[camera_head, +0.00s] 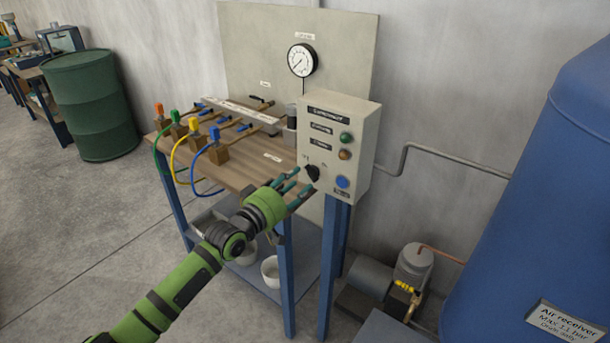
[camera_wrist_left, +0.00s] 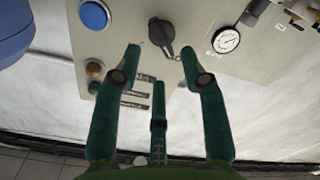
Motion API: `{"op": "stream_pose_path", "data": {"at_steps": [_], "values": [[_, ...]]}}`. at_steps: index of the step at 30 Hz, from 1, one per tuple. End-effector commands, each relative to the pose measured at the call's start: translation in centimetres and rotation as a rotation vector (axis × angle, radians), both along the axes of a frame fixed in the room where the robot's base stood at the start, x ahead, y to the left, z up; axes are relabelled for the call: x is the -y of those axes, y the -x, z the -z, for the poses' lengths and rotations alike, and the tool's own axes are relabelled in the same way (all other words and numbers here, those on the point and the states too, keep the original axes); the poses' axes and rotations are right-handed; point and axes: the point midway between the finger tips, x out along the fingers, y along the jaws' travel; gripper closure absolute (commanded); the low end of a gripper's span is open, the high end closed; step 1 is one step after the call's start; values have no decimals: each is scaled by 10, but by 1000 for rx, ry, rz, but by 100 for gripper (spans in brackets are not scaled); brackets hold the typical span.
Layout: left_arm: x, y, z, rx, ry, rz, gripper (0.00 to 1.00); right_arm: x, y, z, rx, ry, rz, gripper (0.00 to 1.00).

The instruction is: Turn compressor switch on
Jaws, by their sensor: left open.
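The compressor control box (camera_head: 335,148) is a light grey panel on blue posts at the bench's right end. Its black rotary switch (camera_head: 312,173) sits low on the left of the panel face. It also shows in the left wrist view (camera_wrist_left: 161,33). My left gripper (camera_head: 291,190) is open, its green fingers spread just in front of the switch. In the left wrist view the fingertips lie to either side of the knob, with a third finger below it. I cannot tell whether any finger touches it. My right gripper is not in view.
The box also carries a green lamp (camera_head: 346,138), an amber lamp (camera_head: 345,154) and a blue button (camera_head: 342,182). A gauge (camera_head: 301,60) hangs on the back board. The wooden bench (camera_head: 240,172) holds valves with hoses. A blue air receiver (camera_head: 545,190) stands right.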

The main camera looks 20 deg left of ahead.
Motion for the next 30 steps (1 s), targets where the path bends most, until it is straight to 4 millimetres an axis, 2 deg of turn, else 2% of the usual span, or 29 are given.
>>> {"op": "stream_pose_path", "data": {"at_steps": [3, 9, 20, 21, 23, 24, 30], "values": [[6, -18, -2, 1, -2, -1, 57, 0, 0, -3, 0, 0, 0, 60], [13, -35, 0, 0, -2, -1, 57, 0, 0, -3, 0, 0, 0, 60], [14, -39, 1, 0, -2, -1, 57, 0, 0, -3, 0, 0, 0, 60], [14, -39, 1, 0, -2, -1, 74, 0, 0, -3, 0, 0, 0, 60], [14, -39, 1, -1, -2, -1, 98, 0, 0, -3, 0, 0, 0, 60], [14, -39, 1, -1, -2, -1, 100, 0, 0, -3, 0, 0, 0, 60], [14, -39, 1, 0, -4, -1, 100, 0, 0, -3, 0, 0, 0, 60]]}}
